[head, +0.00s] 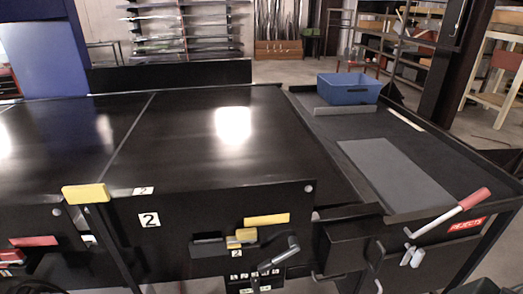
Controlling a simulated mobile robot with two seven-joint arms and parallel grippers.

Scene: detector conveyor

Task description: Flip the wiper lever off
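A lever with a light metal shaft and a red grip (473,199) is on the front of the right-hand table, beside a red REJECTS label (466,224). Its shaft slants up to the right from a pivot near the front panel. A smaller grey lever (281,257) is on the front of the middle station, low and slanting up to the right. No readable label says which one is the wiper lever. Neither of my grippers shows in the head view, and nothing is seen touching either lever.
A blue bin (348,89) stands at the back of the right-hand table, behind a grey flat plate (393,172). A dark belt surface (200,150) fills the middle. Yellow parts (266,219) and a yellow block (86,193) stick out along the front. Hooks hang below right.

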